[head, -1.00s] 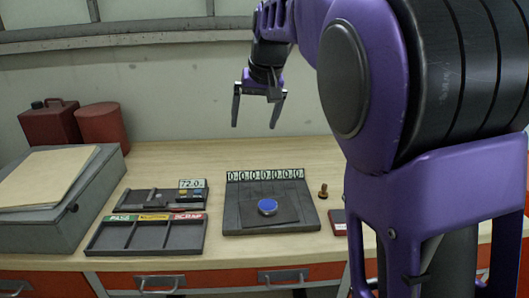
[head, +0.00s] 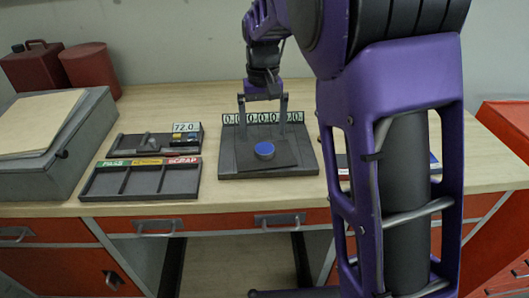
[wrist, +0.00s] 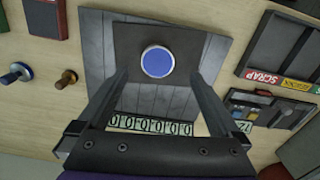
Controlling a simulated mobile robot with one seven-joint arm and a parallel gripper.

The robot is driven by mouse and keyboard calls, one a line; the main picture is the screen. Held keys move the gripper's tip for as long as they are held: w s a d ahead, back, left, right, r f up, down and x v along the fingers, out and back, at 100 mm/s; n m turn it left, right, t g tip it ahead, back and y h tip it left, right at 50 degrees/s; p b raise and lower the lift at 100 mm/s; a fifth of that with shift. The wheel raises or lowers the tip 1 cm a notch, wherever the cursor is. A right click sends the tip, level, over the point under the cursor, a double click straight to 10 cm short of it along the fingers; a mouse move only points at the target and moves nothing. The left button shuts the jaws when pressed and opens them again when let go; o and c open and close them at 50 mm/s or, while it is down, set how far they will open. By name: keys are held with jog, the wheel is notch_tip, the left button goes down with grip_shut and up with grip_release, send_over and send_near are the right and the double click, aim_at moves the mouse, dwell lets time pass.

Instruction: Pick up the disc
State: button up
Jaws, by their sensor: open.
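The blue disc (head: 264,150) with a pale rim lies on a dark square plate (head: 245,157) on the grey block with the number display. It also shows in the wrist view (wrist: 157,62), between and just beyond the fingertips. My gripper (head: 263,128) is open and empty, pointing down above the block, behind the disc in the head view. In the wrist view my gripper (wrist: 157,75) has one finger on each side of the disc. I see no contact with it.
A sorting tray (head: 141,181) with coloured labels, one reading SCRAP, sits to the left. Behind it is a gauge device (head: 152,142) reading 72.0. A grey box (head: 50,150) stands at far left. The wrist view shows a brass knob (wrist: 66,79) and a blue-topped knob (wrist: 17,74).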

aim_at(265, 148)
jog(key=f, duration=0.5)
jog(key=shift+d+f, duration=0.2)
jog(key=shift+f, duration=0.15)
jog(key=shift+w, duration=0.1)
grip_shut()
